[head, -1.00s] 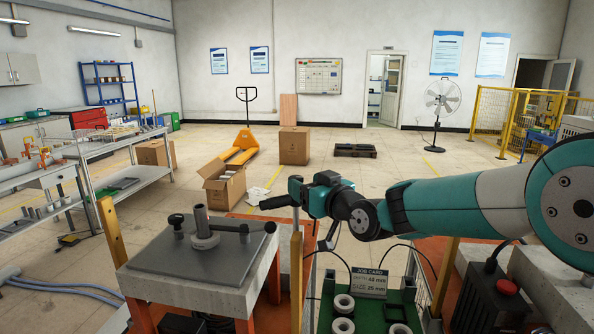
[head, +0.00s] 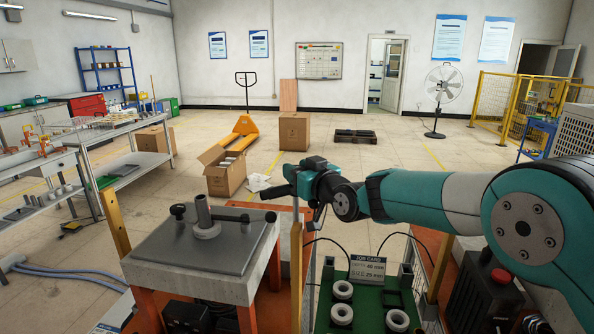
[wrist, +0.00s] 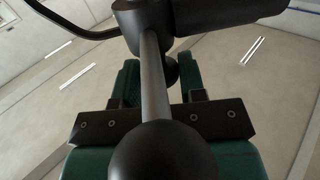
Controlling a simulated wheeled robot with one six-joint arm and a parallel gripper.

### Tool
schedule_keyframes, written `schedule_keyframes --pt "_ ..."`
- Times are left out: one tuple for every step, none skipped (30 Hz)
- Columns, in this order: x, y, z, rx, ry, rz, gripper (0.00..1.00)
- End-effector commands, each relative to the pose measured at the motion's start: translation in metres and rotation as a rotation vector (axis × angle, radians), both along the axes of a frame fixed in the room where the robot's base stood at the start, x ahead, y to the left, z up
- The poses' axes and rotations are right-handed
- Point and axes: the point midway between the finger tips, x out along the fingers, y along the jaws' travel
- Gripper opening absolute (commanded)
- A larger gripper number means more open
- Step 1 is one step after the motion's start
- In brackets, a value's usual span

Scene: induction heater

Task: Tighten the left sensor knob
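My gripper (head: 316,180) reaches in from the right, above the gap between the grey plate and the green rack. A black cylindrical part (head: 275,192) shows at its left end. In the wrist view my two green fingers (wrist: 158,76) stand apart. A dark ball knob (wrist: 173,71) shows between them, partly hidden by a dark rod (wrist: 153,70) ending in a large near ball (wrist: 162,150). I cannot tell whether the fingers touch the knob, or which knob is the left sensor knob. Dark ball knobs also stand on the plate, at its left (head: 178,212) and right (head: 270,217).
A grey plate (head: 165,245) with an upright tube (head: 202,212) stands on a table at left. A green rack (head: 360,315) with several pale rings and a job card (head: 367,270) stands below my arm. A red button (head: 501,276) is at right.

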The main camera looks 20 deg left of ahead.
Motion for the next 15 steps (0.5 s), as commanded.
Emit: schedule_keyframes --pt "-0.0007 0.0006 -0.0002 0.001 0.001 -0.002 0.14" --pt "-0.0009 0.0010 -0.0005 0.001 0.001 -0.007 0.14" --pt "-0.0014 0.0017 -0.0010 0.001 0.001 -0.018 0.14" --pt "-0.0014 0.0020 -0.0014 -0.001 0.000 -0.032 0.14" --pt "-0.0017 0.0024 -0.0020 -0.001 0.001 -0.047 0.14" --pt "-0.0026 0.0031 -0.0029 -0.001 0.000 -0.071 0.14" --pt "-0.0029 0.0032 -0.0030 0.000 0.000 -0.091 0.14" --pt "-0.0031 0.0033 -0.0027 0.000 -0.001 -0.112 0.14" --pt "-0.0035 0.0035 -0.0030 0.000 -0.002 -0.139 0.14" --pt "-0.0032 0.0035 -0.0034 -0.001 -0.001 -0.158 0.14" --pt "-0.0034 0.0038 -0.0035 -0.001 -0.002 -0.176 0.14" --pt "-0.0034 0.0040 -0.0032 -0.001 -0.002 -0.198 0.14" --pt "-0.0032 0.0037 -0.0027 -0.001 -0.002 -0.213 0.14" --pt "-0.0032 0.0036 -0.0022 -0.001 -0.001 -0.226 0.14" --pt "-0.0034 0.0035 -0.0015 0.000 -0.001 -0.240 0.14"
